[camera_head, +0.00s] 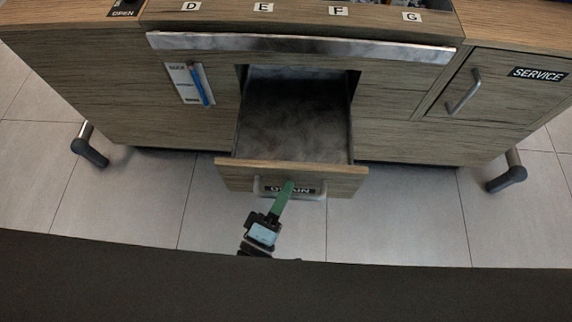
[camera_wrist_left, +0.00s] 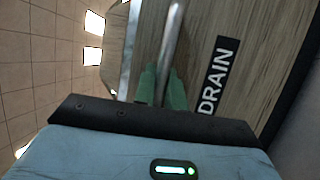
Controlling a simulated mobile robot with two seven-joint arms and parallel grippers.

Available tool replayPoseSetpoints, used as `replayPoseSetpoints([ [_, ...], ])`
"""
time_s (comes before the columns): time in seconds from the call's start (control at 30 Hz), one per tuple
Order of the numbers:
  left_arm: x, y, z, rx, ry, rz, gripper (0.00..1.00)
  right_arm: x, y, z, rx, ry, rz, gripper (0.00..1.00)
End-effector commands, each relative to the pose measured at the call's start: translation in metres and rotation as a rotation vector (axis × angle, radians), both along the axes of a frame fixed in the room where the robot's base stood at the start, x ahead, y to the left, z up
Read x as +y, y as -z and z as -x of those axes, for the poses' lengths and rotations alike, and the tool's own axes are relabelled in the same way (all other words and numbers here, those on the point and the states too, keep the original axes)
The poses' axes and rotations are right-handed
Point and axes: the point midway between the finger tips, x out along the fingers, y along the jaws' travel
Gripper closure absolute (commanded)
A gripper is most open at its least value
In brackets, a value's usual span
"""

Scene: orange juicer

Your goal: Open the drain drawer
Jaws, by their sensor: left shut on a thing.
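The drain drawer (camera_head: 293,122) is pulled well out of the cabinet in the head view, and its grey inside is empty. Its wooden front carries a DRAIN label, partly covered by my gripper in the head view and readable in the left wrist view (camera_wrist_left: 216,76). A metal bar handle (camera_wrist_left: 172,38) runs across the front. My left gripper (camera_head: 287,187) has green fingers at the handle, shut on it; the fingers also show around the bar in the left wrist view (camera_wrist_left: 161,88). My right gripper is not in view.
Dark-tipped cabinet legs (camera_head: 90,150) stick out at both sides. Tiled floor (camera_head: 400,210) around the drawer is clear.

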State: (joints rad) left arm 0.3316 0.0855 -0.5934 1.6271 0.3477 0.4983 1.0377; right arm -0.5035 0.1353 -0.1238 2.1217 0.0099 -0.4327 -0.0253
Motion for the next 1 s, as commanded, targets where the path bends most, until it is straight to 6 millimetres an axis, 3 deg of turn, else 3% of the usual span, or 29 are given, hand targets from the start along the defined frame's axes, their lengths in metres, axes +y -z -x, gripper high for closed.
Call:
replayPoseSetpoints([
  [0.2,0.001,0.0,0.016,-0.001,0.0,-0.002,1.0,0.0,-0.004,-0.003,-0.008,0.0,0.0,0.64],
  [0.57,0.0,0.0,0.017,0.0,0.0,-0.001,1.0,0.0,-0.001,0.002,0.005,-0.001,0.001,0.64],
  [0.6,0.0,0.0,0.017,0.0,0.0,-0.001,0.84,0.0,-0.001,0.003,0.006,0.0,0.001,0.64],
  [0.73,0.0,0.0,0.017,0.0,0.0,-0.001,0.67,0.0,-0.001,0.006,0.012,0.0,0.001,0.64],
  [1.0,0.0,0.0,0.017,-0.001,0.0,0.0,0.66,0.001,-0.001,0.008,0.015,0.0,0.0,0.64],
])
